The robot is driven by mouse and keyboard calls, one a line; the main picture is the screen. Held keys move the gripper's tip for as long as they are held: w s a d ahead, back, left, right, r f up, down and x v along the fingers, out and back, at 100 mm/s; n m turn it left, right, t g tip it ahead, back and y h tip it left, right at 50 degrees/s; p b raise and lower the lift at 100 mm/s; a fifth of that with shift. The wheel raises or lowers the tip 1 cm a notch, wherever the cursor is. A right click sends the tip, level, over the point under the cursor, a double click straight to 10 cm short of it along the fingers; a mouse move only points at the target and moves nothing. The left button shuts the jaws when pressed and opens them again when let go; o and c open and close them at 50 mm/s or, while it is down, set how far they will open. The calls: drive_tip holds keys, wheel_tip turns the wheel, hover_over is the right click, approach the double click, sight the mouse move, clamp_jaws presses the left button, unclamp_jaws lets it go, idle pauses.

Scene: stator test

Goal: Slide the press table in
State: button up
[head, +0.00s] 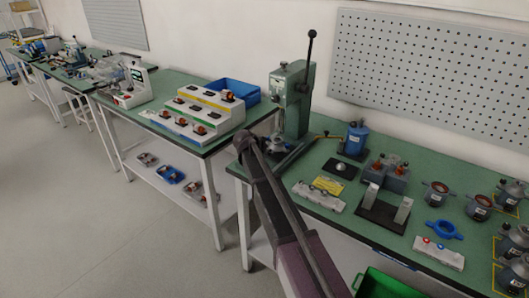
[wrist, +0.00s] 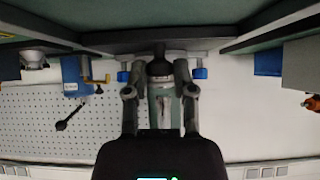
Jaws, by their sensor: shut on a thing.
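The green arbor press (head: 294,108) stands at the back edge of the right bench, its black lever pointing up. A grey metal part (head: 277,144) sits low at its foot, on the side by my gripper. My gripper (head: 246,142) is in front of the press at its left. In the wrist view my gripper (wrist: 160,72) has its two fingers closed around a dark round knob (wrist: 159,66). The knob is in front of a dark flat bar (wrist: 205,40), apparently the front of the press table. My gripper hides part of the table in the head view.
A stepped rack (head: 203,114) and a blue bin (head: 235,90) stand on the left bench. A gap separates the benches.

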sight(273, 146)
drive_tip(key=shift+w+d, duration=0.45)
drive_tip(key=shift+w, duration=0.2)
drive_tip(key=shift+w+d, duration=0.45)
drive_tip(key=shift+w, duration=0.15)
drive_tip(key=o, duration=0.5)
drive_tip(key=shift+o, duration=0.2)
drive_tip(key=shift+s+r, duration=0.1)
drive_tip(key=shift+r, duration=0.05)
drive_tip(key=shift+p+v, duration=1.95)
drive_tip(key=shift+v, duration=0.9)
